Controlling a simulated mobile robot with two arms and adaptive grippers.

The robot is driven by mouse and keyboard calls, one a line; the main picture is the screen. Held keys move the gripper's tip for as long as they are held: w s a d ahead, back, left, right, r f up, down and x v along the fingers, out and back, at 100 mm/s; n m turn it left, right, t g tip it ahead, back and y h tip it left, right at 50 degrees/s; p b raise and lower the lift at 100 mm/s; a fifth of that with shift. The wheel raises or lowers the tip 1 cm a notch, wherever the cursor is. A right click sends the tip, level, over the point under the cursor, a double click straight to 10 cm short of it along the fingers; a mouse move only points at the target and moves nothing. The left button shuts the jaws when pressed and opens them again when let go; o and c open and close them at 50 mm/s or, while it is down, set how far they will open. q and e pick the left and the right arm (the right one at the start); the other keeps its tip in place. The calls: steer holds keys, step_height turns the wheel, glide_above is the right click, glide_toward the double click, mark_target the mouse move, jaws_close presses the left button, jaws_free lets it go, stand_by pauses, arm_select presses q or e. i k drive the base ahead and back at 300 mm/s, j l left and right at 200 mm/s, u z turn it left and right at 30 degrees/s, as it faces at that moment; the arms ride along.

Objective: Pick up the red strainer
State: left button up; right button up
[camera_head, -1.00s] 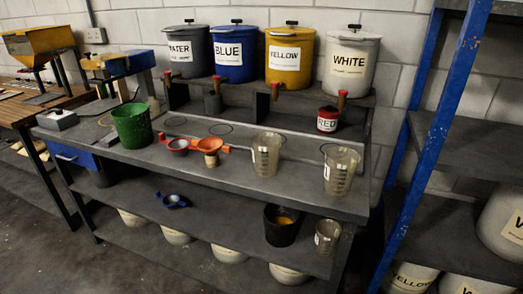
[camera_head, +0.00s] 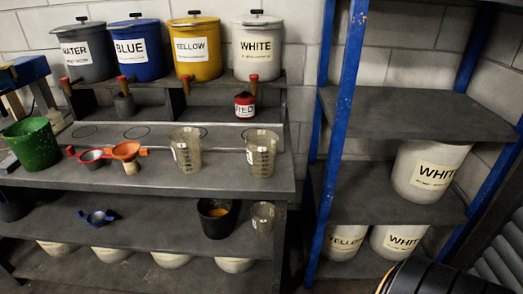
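The red strainer (camera_head: 93,156) is a small round cup with a dark grey inside and a red rim and handle. It lies on the top of the grey workbench (camera_head: 225,176), at the left. An orange funnel-like piece (camera_head: 127,151) stands right beside it on a pale stub, and their handles come close together. I cannot tell whether the two touch.
A green bucket (camera_head: 32,144) stands left of the strainer. Two clear measuring cups (camera_head: 262,155) stand to the right. Labelled paint buckets (camera_head: 196,50) line the raised shelf behind. A blue-framed rack (camera_head: 345,130) stands at the right. Bench top in front of the strainer is clear.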

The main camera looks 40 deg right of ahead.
mark_target(93, 159)
steer(key=z, duration=0.25)
steer(key=i+j+z, duration=0.2)
steer(key=z, duration=0.25)
steer(key=i+j+z, duration=0.1)
steer(key=j+z, duration=0.35)
